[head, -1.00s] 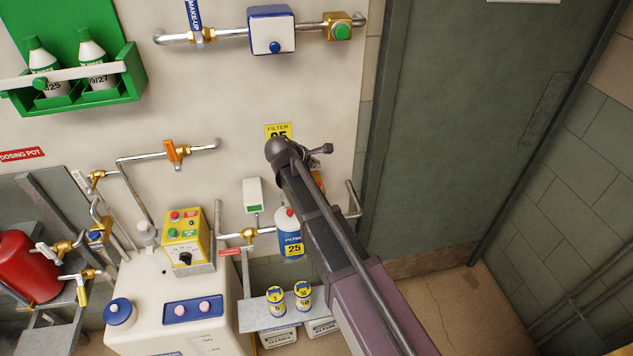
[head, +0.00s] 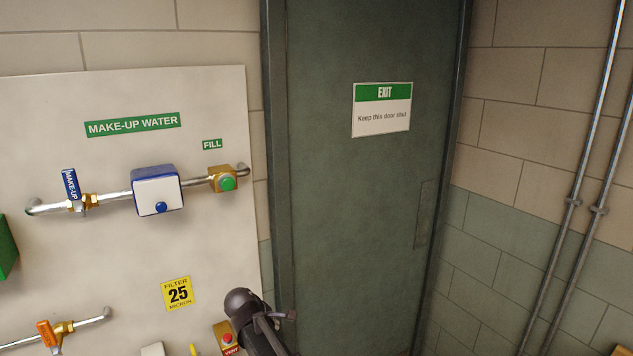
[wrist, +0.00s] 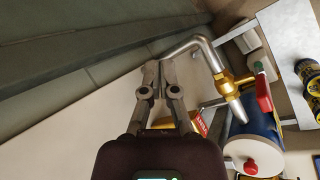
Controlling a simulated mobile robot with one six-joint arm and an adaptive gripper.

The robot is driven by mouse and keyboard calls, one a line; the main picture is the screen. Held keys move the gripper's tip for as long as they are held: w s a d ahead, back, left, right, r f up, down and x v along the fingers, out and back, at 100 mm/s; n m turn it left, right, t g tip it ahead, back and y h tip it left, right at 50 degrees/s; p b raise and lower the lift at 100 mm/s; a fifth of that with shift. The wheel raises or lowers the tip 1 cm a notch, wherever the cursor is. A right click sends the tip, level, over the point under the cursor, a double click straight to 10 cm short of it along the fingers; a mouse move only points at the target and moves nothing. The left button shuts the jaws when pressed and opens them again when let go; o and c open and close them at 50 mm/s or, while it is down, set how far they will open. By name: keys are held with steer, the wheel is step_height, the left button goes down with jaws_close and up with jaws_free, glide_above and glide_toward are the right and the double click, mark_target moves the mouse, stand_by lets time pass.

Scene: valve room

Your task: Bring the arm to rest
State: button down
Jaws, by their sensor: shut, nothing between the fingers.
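My arm (head: 258,325) reaches up from the bottom of the head view, in front of the lower right corner of the white panel (head: 110,240). My gripper shows in the wrist view (wrist: 158,75) with its two fingers together and nothing between them. A bent metal pipe (wrist: 195,45) with a brass valve and red handle (wrist: 263,92) lies just right of the fingers there. I cannot tell if they touch. In the head view the fingertips are hard to make out.
The green door (head: 345,200) with its exit sign (head: 381,110) stands right of the panel. Make-up pipework with a blue-and-white box (head: 157,190) and a green button (head: 227,183) runs above my arm.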

steer(key=s+d+f+m+g+y, duration=0.1)
steer(key=s+d+m+g, duration=0.1)
steer(key=s+d+m, duration=0.3)
steer(key=s+d+f+m+g+y, duration=0.1)
steer(key=s+d+m, duration=0.4)
steer(key=d, duration=0.9)
steer(key=s+d+f+m+g+y, duration=0.1)
steer(key=s+d+m+g+y, duration=0.1)
steer(key=s+d+m, duration=0.4)
steer(key=d, duration=0.4)
steer(key=shift+f+m+g, duration=0.15)
steer(key=shift+m+g, duration=0.15)
steer(key=shift+g, duration=0.1)
